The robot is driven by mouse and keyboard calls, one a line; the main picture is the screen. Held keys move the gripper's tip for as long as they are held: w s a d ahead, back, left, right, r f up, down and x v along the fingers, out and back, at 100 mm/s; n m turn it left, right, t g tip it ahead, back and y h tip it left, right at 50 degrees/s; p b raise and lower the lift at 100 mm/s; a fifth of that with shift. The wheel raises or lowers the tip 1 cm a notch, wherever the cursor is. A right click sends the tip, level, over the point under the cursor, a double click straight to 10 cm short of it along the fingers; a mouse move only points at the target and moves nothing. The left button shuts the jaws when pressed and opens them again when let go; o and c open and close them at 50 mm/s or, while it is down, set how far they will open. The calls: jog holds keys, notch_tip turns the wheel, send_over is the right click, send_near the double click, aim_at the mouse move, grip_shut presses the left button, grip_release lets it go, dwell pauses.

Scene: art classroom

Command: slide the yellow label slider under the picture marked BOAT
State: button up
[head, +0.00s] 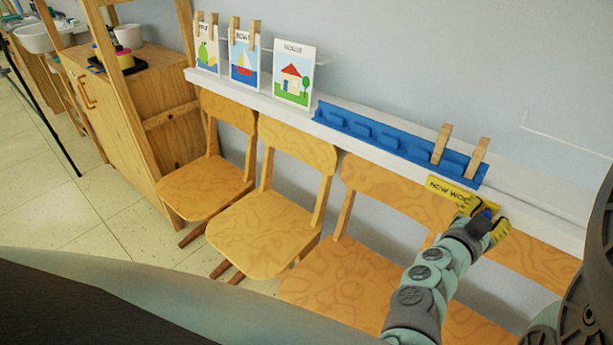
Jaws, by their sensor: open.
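The yellow label slider (447,189), lettered "NEW WO…", sits on the front of the white ledge toward the right, below the blue strip's right end. My gripper (486,222) is open at the slider's right end, over or just in front of it; I cannot tell whether it touches. The gripper hides the slider's right part. The picture marked BOAT (244,60) stands on the ledge far to the left, with a sailboat on it and two wooden clothespins at its top.
The white ledge (285,103) runs along the wall. An apple picture (207,52) and a house picture (294,75) flank the boat picture. A blue strip (385,136) holds two clothespins at its right. Wooden chairs (265,230) stand below the ledge. A wooden cabinet (130,110) is at left.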

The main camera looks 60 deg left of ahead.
jog(key=shift+o, duration=0.3)
grip_shut()
